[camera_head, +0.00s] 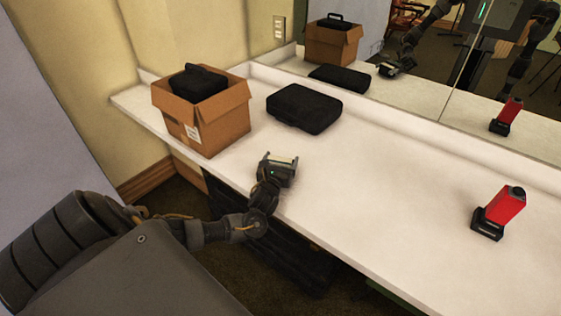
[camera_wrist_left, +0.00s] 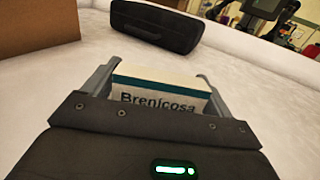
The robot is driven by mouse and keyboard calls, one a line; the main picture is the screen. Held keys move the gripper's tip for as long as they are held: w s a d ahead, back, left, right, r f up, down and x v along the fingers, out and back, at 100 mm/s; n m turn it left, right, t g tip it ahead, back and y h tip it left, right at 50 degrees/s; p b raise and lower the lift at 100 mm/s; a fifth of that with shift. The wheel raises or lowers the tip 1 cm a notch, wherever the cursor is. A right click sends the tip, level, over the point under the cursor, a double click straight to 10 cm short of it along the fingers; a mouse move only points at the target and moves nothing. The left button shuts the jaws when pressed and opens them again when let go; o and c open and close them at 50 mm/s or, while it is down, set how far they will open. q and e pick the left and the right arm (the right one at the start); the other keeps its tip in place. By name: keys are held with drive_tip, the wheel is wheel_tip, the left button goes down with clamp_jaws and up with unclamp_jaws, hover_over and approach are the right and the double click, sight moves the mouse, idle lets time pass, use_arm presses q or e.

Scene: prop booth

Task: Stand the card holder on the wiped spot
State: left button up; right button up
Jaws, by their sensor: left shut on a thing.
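The card holder (camera_wrist_left: 160,90), a pale block with a teal stripe and dark "Brenicosa" lettering, sits between the two fingers in the left wrist view. My left gripper (camera_wrist_left: 158,88) is shut on it. In the head view my left gripper (camera_head: 281,163) is at the front edge of the white counter (camera_head: 375,185), in front of the black case. The held card holder is mostly hidden there by the gripper. I cannot tell whether its base touches the counter. No wiped spot can be made out on the counter. My right gripper is not in view.
An open cardboard box (camera_head: 208,122) with a black case inside stands at the counter's left. A closed black case (camera_head: 304,108) lies beside it. A red device (camera_head: 505,207) stands in a black base at the right. The counter's middle is clear. A mirror (camera_head: 430,85) lines the back.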

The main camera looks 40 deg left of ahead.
use_arm(q)
drive_tip(key=shift+f, duration=0.15)
drive_tip(key=shift+f, duration=0.15)
drive_tip(key=o, duration=0.9)
drive_tip(key=shift+r, duration=0.2)
drive_tip(key=v, duration=1.2)
drive_tip(key=shift+p, duration=0.3)
